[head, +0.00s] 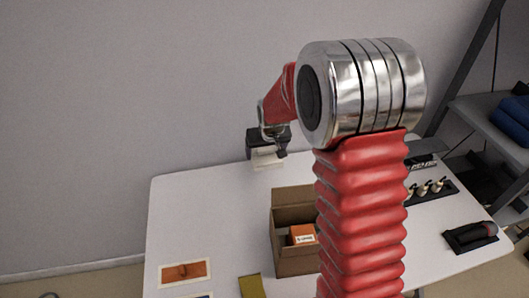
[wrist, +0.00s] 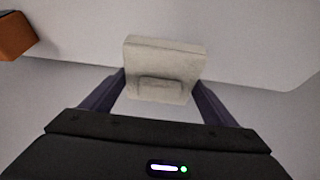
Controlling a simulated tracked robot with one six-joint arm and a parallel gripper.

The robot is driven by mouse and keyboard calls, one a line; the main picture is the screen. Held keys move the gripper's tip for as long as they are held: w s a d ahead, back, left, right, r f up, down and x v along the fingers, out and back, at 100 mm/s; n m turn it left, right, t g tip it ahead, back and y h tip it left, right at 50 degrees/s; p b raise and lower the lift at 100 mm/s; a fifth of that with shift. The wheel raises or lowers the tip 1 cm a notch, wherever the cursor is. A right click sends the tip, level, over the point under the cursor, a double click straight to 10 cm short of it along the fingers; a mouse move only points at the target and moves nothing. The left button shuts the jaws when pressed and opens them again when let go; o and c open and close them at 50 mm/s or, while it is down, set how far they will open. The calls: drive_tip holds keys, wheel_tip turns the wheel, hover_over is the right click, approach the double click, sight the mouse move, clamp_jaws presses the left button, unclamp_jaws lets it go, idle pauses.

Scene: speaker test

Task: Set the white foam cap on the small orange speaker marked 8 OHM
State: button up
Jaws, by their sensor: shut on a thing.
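My gripper (head: 268,150) is near the back edge of the white table, left of my arm's big joint. It is shut on the white foam cap (wrist: 165,58), a pale block with a small raised part, seen between the two fingers in the wrist view. The cap also shows below the gripper in the head view (head: 266,163). A small orange block with a white label (head: 302,235), which looks like the speaker, is inside the open cardboard box (head: 297,265). Its label is too small to read surely. The gripper and cap are apart from it, farther back.
An orange card (head: 184,273) and a yellow-olive strip (head: 250,286) lie at the front left. A dark tray with small pale pieces (head: 432,190) and a dark tool on a black tray (head: 470,237) are at right. A shelf rack (head: 490,115) stands beyond. The table's left part is clear.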

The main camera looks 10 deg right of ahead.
wheel_tip(320, 180, up, 20)
drive_tip(key=w+m+h, duration=0.1)
drive_tip(key=m, duration=0.2)
drive_tip(key=shift+a, duration=0.15)
drive_tip(key=shift+s, duration=0.15)
